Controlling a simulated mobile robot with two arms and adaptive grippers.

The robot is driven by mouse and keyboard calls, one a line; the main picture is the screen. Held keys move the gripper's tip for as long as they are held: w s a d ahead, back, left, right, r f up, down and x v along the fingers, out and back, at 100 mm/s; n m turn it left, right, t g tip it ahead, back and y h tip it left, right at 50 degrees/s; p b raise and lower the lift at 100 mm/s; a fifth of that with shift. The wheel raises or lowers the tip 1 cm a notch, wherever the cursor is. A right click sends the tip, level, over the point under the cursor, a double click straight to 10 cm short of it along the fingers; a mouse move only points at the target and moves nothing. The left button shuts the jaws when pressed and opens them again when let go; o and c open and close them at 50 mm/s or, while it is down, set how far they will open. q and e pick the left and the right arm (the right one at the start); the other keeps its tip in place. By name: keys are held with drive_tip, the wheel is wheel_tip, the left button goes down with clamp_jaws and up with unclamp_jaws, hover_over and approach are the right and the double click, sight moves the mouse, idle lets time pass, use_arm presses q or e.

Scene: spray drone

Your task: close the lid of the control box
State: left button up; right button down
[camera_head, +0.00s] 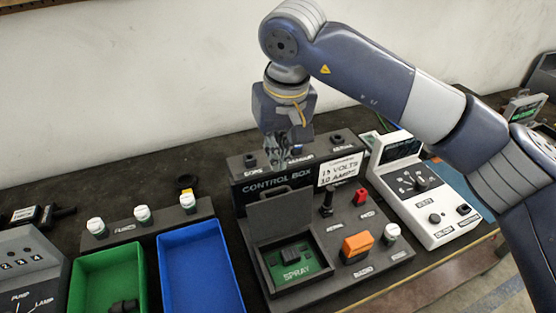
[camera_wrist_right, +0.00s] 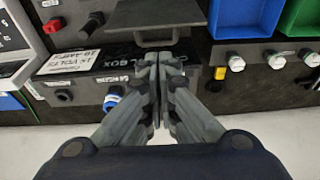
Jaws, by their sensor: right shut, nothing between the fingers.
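The dark control box (camera_head: 375,225) stands on the bench in the middle of the head view. Its lid (camera_head: 282,214) is open, tilted up at the back of a compartment holding a green SPRAY board (camera_head: 290,262). My right gripper (camera_head: 287,158) is shut and empty, pointing down above the box's rear panel, behind the lid. In the right wrist view the closed fingertips (camera_wrist_right: 158,60) are close to the lid's edge (camera_wrist_right: 150,14); I cannot tell whether they touch. My left gripper is not in view.
A blue bin (camera_head: 200,270) and a green bin (camera_head: 105,278) are left of the box, with a row of fuses (camera_head: 143,213) behind. A white control unit (camera_head: 425,200) stands at right. A white wall (camera_head: 150,80) rises behind the bench.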

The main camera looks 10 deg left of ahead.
sight(270, 191)
drive_tip(key=p+x, duration=0.1)
drive_tip(key=x, duration=0.4)
drive_tip(key=s+p+x, duration=0.1)
drive_tip(key=x, duration=0.2)
drive_tip(key=shift+f+p, duration=0.1)
drive_tip(key=shift+p, duration=0.25)
drive_tip(key=shift+s+a+f, duration=0.1)
drive_tip(key=shift+s+f, duration=0.05)
drive_tip(key=shift+f, duration=0.3)
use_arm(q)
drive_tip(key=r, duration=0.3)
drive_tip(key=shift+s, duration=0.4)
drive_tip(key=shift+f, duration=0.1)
use_arm(e)
drive_tip(key=shift+w+f, duration=0.1)
drive_tip(key=shift+w, duration=0.1)
